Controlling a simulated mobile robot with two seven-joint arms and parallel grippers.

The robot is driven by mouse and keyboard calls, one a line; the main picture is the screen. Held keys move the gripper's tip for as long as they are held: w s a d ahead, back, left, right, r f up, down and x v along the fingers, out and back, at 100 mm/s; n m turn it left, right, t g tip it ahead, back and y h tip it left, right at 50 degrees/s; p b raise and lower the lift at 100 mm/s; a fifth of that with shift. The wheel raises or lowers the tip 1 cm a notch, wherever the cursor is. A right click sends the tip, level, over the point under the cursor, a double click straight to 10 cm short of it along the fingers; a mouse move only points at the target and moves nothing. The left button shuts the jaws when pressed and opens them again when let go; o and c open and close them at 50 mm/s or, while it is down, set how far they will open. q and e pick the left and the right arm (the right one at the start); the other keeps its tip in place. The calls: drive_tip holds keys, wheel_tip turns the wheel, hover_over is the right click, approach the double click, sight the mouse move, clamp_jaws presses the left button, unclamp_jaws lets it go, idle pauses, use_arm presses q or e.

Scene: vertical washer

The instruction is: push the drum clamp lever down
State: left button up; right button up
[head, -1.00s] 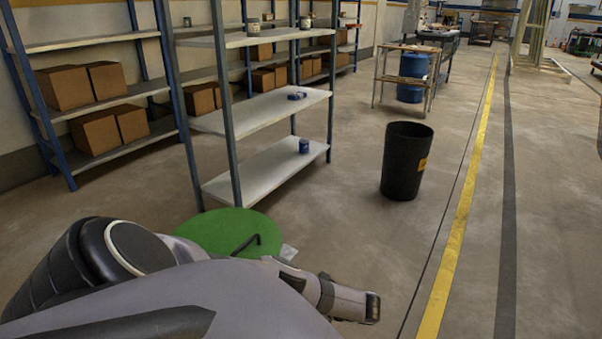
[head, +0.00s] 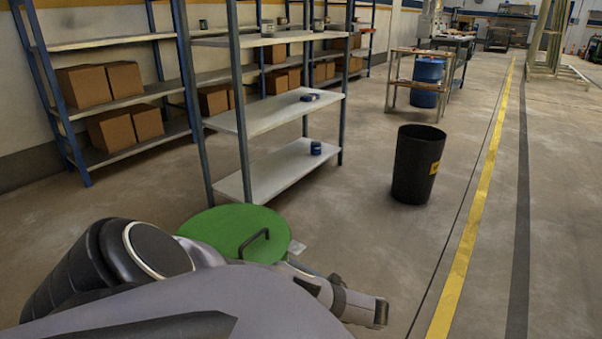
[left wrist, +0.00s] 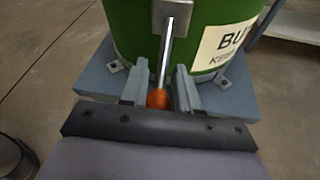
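The green drum (head: 225,228) stands at the front of the shelves, its lid with a black handle (head: 255,242) showing above my left arm. The left wrist view shows the drum's side (left wrist: 130,35) with a metal bracket and the silver clamp lever (left wrist: 166,55), which ends in an orange knob (left wrist: 157,99). My left gripper (left wrist: 158,92) is open, with one finger on each side of the knob. I cannot tell whether either finger touches it. The lower part of the knob is hidden by the gripper body. My right gripper is not in view.
The drum stands on a blue-grey base plate (left wrist: 90,84). A shelf rack (head: 262,120) is close behind it. A black bin (head: 417,165) stands to the right. The floor beside the yellow line (head: 475,225) is clear.

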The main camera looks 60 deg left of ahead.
use_arm(q)
drive_tip(key=o, duration=0.4)
drive_tip(key=shift+d+f, duration=0.3)
drive_tip(key=shift+f, duration=0.2)
drive_tip(key=shift+a+r, duration=0.1)
drive_tip(key=shift+r, duration=0.05)
drive_tip(key=v, duration=0.7)
